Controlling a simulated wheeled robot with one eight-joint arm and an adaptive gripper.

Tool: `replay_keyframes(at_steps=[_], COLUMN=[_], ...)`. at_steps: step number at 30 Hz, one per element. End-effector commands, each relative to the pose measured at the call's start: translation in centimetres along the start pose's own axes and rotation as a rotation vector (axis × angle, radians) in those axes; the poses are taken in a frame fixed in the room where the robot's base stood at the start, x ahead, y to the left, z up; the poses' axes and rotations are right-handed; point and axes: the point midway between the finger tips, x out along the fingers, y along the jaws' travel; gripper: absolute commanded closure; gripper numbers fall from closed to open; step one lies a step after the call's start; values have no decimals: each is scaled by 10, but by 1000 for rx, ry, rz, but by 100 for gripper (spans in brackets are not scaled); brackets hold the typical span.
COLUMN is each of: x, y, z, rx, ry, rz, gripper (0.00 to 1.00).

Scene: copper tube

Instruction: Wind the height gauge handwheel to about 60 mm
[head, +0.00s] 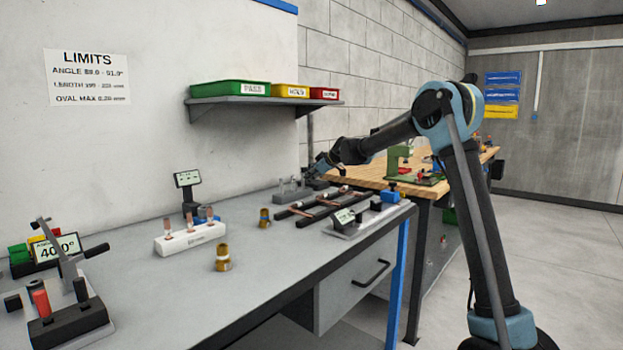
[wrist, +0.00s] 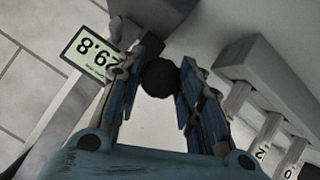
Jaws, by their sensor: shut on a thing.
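In the wrist view, the dark round handwheel knob (wrist: 160,78) sits between the two fingertips of my gripper (wrist: 168,66). The gripper is shut on it, with a finger on each side. A pale green display (wrist: 92,54) stands left of the fingers. It appears upside down and seems to read 29.8. A dark grey block (wrist: 155,12), probably part of the gauge, lies beyond the fingertips. In the head view, my gripper (head: 317,166) is at the far end of the grey bench. The handwheel and gauge cannot be made out there.
A grey block with several pins (head: 291,191) stands close to my gripper; it also shows in the wrist view (wrist: 262,72). Copper tubes (head: 318,204) lie on dark rails in front. A wooden bench (head: 375,176) stands behind. A shelf (head: 262,99) with bins hangs above.

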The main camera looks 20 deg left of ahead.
Motion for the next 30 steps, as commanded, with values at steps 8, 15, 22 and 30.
replay_keyframes(at_steps=[8,15,22,30], x=[0,0,0,-18], y=[1,1,1,2], z=[-1,0,0,1], rx=[2,1,1,2], ry=[2,1,0,0], rz=[3,3,3,3], gripper=[90,47,47,47])
